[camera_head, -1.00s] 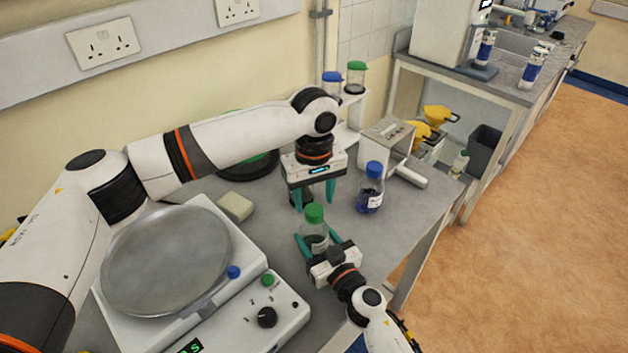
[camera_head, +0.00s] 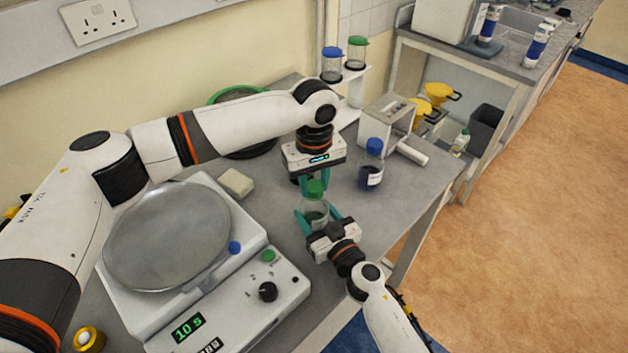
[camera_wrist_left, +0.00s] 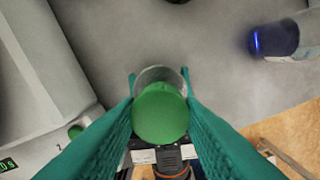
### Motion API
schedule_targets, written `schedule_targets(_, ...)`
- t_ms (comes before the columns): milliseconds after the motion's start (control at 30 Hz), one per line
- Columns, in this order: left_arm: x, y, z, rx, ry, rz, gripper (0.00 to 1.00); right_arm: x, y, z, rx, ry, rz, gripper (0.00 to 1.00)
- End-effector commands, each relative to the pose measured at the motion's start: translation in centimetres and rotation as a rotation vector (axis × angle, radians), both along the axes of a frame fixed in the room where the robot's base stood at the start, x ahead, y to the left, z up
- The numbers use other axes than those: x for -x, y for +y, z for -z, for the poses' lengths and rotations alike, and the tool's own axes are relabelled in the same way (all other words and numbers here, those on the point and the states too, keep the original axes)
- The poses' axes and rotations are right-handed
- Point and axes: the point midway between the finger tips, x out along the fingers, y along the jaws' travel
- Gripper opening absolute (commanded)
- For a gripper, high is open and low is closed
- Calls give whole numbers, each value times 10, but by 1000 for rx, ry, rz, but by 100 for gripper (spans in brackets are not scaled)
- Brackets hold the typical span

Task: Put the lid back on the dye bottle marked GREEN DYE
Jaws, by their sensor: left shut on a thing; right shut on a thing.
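The clear bottle (camera_head: 315,216) with a dark content stands upright in the fingers of my right gripper (camera_head: 317,222), which is shut on it. A green lid (camera_head: 315,188) is at the bottle's top. My left gripper (camera_head: 316,186) points down from above, its teal fingers shut on the green lid's sides. In the left wrist view the lid (camera_wrist_left: 160,113) lies between the fingers, with the clear glass of the bottle (camera_wrist_left: 160,75) showing behind it. I cannot tell whether the lid is fully seated. The bottle's label cannot be read.
A blue-capped bottle (camera_head: 371,166) stands to the right on the bench. A grey metal box (camera_head: 389,120) and a rack with two capped jars (camera_head: 343,64) are behind.

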Motion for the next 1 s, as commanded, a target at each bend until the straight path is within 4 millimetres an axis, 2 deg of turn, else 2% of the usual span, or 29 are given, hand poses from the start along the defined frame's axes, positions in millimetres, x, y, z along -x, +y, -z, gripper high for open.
schedule_targets(167, 0, 0, 0, 1, 1, 156, 6, 0, 0, 0, -1, 1, 1, 0)
schedule_targets(1000, -1, 1, 1, 0, 2, 1962, 7, 0, -1, 0, -1, 1, 2, 0)
